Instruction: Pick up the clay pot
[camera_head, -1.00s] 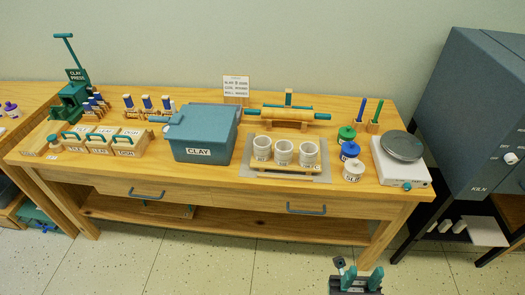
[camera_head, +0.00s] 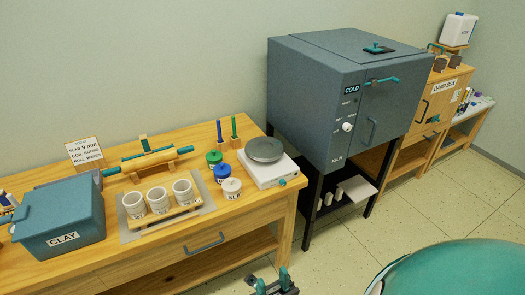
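No single thing is clearly marked as the clay pot. Three pale cup-shaped pots, the left (camera_head: 134,205), the middle (camera_head: 158,200) and the right (camera_head: 183,191), stand upright in a row on a small wooden tray (camera_head: 165,217) on the workbench. Their labels are too small to read. Small lidded jars stand beside them: a green-lidded one (camera_head: 214,159), a blue one (camera_head: 222,172) and a white one (camera_head: 231,188). My gripper (camera_head: 272,284) is at the bottom edge, low in front of the bench, its teal fingers apart with nothing between them.
The blue CLAY bin (camera_head: 62,222) and a rolling pin (camera_head: 158,159) are on the bench (camera_head: 245,213). A hot plate (camera_head: 264,157) is at its right end. A kiln (camera_head: 318,98) stands further right. A large round teal surface (camera_head: 455,272) fills the lower right; floor shows between.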

